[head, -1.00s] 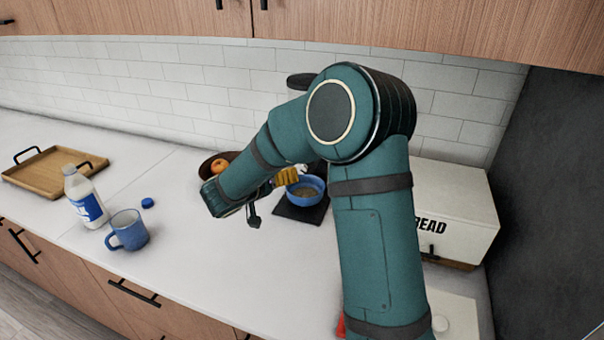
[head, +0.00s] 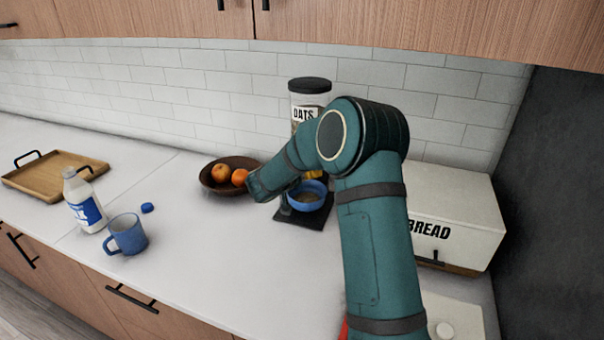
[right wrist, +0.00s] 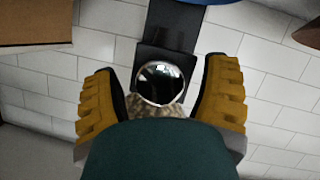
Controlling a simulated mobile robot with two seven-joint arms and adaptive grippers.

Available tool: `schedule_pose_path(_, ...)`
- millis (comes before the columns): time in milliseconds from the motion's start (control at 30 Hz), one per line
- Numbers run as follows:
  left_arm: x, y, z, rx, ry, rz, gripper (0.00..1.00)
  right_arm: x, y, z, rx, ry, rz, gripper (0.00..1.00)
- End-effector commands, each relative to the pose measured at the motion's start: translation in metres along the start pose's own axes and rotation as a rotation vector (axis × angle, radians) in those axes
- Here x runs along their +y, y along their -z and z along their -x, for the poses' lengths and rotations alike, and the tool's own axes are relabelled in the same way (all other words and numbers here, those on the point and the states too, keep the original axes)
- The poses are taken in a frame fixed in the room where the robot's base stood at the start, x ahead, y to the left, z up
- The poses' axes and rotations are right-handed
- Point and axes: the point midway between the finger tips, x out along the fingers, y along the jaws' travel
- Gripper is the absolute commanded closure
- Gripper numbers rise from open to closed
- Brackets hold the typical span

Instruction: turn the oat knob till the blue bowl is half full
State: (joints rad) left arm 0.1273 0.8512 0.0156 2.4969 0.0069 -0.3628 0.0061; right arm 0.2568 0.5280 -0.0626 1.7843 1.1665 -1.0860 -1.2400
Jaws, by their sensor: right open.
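The oat dispenser (head: 309,97), a clear canister with a dark lid and an OATS label, stands against the tiled wall, its lower part hidden by my right arm. The blue bowl (head: 322,189) sits on the dark base below it, with brownish oats inside; their exact level is hard to judge. In the right wrist view, a shiny round knob (right wrist: 160,82) lies between the yellow fingers of my right gripper (right wrist: 161,84). The fingers are open, with gaps on both sides. In the head view only a bit of yellow finger shows above the bowl. My left gripper is out of view.
A dark fruit bowl (head: 209,184) with oranges stands left of the dispenser. A white bread box (head: 458,215) stands to the right. A blue mug (head: 126,235), milk bottle (head: 84,202), blue cap (head: 148,208) and wooden tray (head: 55,174) are farther left. The middle counter is clear.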

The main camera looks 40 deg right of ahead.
Motion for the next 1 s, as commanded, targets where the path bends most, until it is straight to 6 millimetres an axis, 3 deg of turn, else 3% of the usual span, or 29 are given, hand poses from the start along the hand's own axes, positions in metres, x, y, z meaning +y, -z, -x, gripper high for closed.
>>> schedule_pose_path(200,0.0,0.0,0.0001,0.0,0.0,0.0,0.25,0.0,0.0002,0.0001,0.0,0.0,0.0,0.25)
schedule_pose_path(400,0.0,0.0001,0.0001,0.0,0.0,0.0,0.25,0.0,0.0002,0.0003,0.0,0.0,0.0,0.94)
schedule_pose_path(733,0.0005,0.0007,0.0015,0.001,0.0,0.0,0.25,0.0006,0.0011,0.0005,0.001,0.013,-0.033,0.94)
schedule_pose_path(1000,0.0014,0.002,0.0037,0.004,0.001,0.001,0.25,0.0006,0.0009,0.0007,0.001,0.073,-0.177,0.94)
